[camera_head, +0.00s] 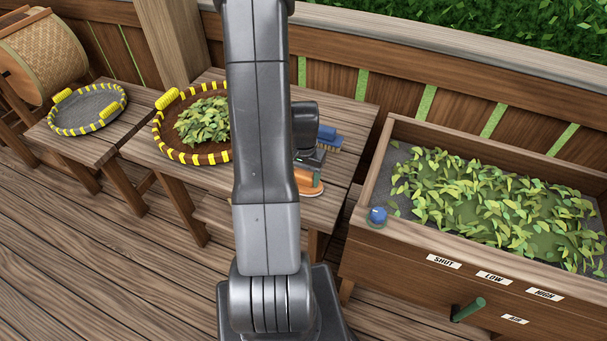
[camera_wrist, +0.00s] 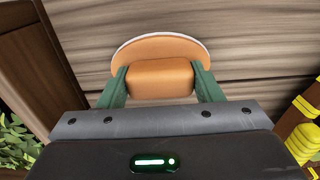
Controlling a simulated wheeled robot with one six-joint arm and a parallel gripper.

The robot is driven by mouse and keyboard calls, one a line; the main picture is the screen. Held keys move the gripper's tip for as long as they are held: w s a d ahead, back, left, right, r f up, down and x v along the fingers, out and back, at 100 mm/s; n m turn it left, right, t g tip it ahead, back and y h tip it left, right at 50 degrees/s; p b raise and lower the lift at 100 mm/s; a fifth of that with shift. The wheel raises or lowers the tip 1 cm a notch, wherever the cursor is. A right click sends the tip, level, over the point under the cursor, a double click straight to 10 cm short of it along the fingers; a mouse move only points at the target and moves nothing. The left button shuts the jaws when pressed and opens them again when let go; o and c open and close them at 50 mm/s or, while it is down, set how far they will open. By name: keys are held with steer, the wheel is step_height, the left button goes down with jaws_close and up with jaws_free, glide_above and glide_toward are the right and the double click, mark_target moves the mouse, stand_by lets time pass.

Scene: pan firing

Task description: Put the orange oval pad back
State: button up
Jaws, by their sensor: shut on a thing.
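The orange oval pad (camera_wrist: 160,50) has a block-shaped grip on top and a pale rim. In the wrist view my gripper (camera_wrist: 161,84) has its two green fingers shut on either side of that grip. In the head view the pad (camera_head: 309,184) shows just right of my arm, at the front part of the middle wooden table (camera_head: 340,115). My gripper (camera_head: 312,160) is above it, partly hidden by my arm. I cannot tell whether the pad touches the tabletop.
A blue brush (camera_head: 328,139) lies just behind my gripper. Left of my arm is a yellow-trimmed basket of leaves (camera_head: 160,130). An empty grey tray (camera_head: 88,110) is farther left.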

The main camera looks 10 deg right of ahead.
mark_target(304, 174)
steer(key=shift+f+b, duration=0.25)
steer(key=shift+b, duration=0.05)
steer(key=o, duration=1.6)
steer(key=shift+r+p, duration=0.15)
steer(key=shift+p, duration=0.2)
steer(key=shift+w+r, duration=0.1)
steer(key=shift+r, duration=0.2)
steer(key=r, duration=0.8)
steer(key=r+b, duration=0.1)
steer(key=r, duration=0.4)
steer(key=shift+s+d, duration=0.1)
steer(key=shift+s, duration=0.15)
